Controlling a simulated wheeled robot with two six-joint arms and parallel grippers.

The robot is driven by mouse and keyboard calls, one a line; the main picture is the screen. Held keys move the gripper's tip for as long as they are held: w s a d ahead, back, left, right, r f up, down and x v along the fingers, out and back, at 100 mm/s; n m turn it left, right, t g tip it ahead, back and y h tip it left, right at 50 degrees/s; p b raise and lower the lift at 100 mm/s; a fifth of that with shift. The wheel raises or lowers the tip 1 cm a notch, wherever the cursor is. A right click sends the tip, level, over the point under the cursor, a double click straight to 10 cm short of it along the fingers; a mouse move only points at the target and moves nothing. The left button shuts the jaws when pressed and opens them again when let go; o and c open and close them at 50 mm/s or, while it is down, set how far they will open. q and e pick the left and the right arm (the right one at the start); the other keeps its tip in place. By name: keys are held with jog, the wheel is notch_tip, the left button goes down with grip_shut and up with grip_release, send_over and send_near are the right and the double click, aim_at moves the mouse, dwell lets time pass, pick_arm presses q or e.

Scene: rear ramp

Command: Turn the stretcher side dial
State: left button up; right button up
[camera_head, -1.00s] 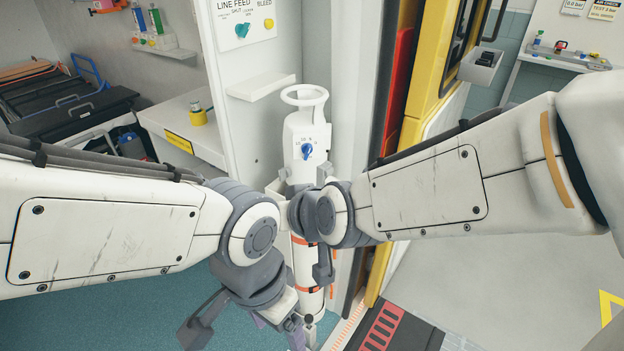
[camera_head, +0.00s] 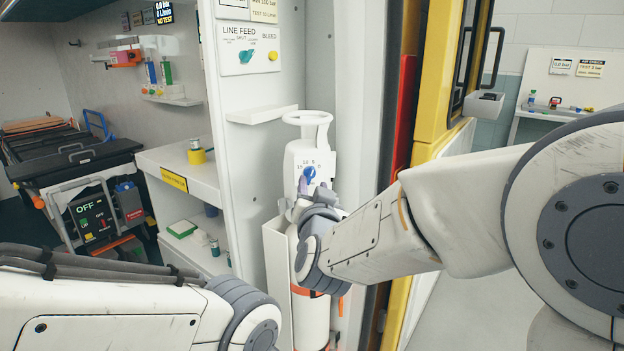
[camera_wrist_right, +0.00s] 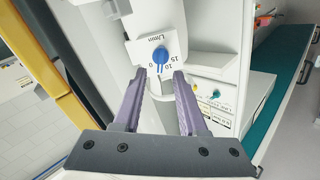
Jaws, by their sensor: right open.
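A blue dial (camera_head: 308,174) sits on the white face of an upright white cylinder (camera_head: 297,157), with numbers printed around it. It also shows in the right wrist view (camera_wrist_right: 160,56), under the letters L/min. My right gripper (camera_wrist_right: 160,77) is open, with its two purple fingers pointing at the dial. The dial shows in line with the gap between the fingertips; I cannot tell if they touch it. In the head view my right gripper (camera_head: 304,190) is just below the dial, partly hidden by its own wrist. My left arm shows at the lower left; its gripper is out of frame.
A line feed panel (camera_head: 248,47) with a teal knob and a yellow knob is on the wall above a small white shelf (camera_head: 261,114). A ring handle (camera_head: 307,118) tops the cylinder. A yellow door frame (camera_head: 437,75) stands right. A stretcher (camera_head: 70,160) is at the left.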

aim_at(312, 176)
jog(key=shift+w+a, duration=0.15)
jog(key=shift+w, duration=1.95)
grip_shut()
jog(key=m+b, duration=0.3)
jog(key=b, duration=0.1)
jog(key=shift+f+m, duration=0.2)
jog(key=shift+m, duration=0.2)
jog(key=m+b, duration=0.2)
jog(key=m, duration=0.1)
jog(key=shift+r+m+b, duration=0.15)
jog(key=shift+m+b, duration=0.4)
jog(key=shift+m, duration=0.05)
